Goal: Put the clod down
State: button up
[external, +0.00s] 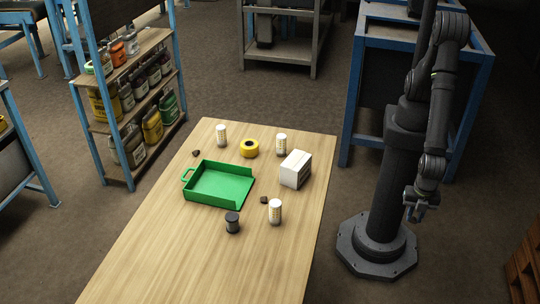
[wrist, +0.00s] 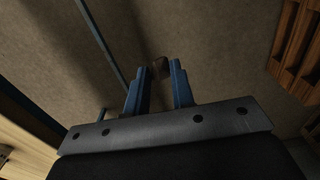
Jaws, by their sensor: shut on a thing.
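My gripper (external: 415,212) hangs in the air to the right of the table, beside my own base. In the wrist view its two blue fingers (wrist: 160,75) are closed on a small brown clod (wrist: 160,64), which sits at the fingertips. The held clod is too small to make out in the external view. Two other dark brown clods lie on the wooden table (external: 165,255): one (external: 196,153) near the far left edge, one (external: 264,200) beside a white canister.
The table holds a green tray (external: 187,201), a white box (external: 308,173), a yellow roll (external: 250,148), a dark spool (external: 232,222) and white canisters (external: 275,211). The near part of the table is clear. A blue-framed bench (external: 345,130) stands behind my arm.

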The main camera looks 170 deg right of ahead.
jog(key=w+d+r+m, duration=0.2)
jog(key=w+d+m, duration=0.2)
jog(key=d, duration=0.4)
notch_tip(320, 180, up, 9)
jog(key=m, duration=1.3)
send_over(298, 207)
jog(key=shift+w, duration=0.1)
notch_tip(298, 207, down, 10)
jog(key=shift+r, duration=0.25)
jog(key=shift+f, duration=0.15)
jog(key=o, duration=0.6)
jog(key=shift+c, duration=0.2)
jog(key=o, duration=0.4)
